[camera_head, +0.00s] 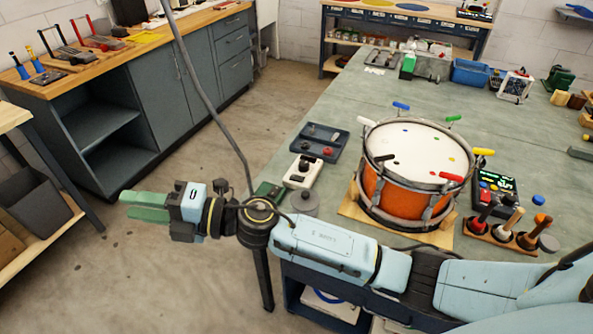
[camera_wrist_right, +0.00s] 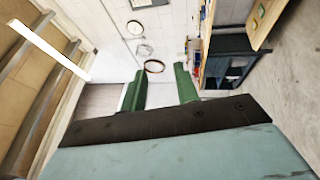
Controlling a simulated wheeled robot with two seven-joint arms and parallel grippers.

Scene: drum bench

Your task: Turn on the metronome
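My right gripper (camera_head: 145,206) has green fingers and hangs over the floor at the left, beyond the bench edge and far from this box. In the right wrist view the two fingers (camera_wrist_right: 160,88) stand apart with nothing between them. My left gripper is not in view.
An orange drum (camera_head: 401,180) with coloured tuning handles stands on a wooden base on the green bench (camera_head: 345,108). A wooden rack of handled tools (camera_head: 500,238) sits in front of the box. A white box with dark knobs (camera_head: 303,172) and a dark tray (camera_head: 318,142) lie left of the drum.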

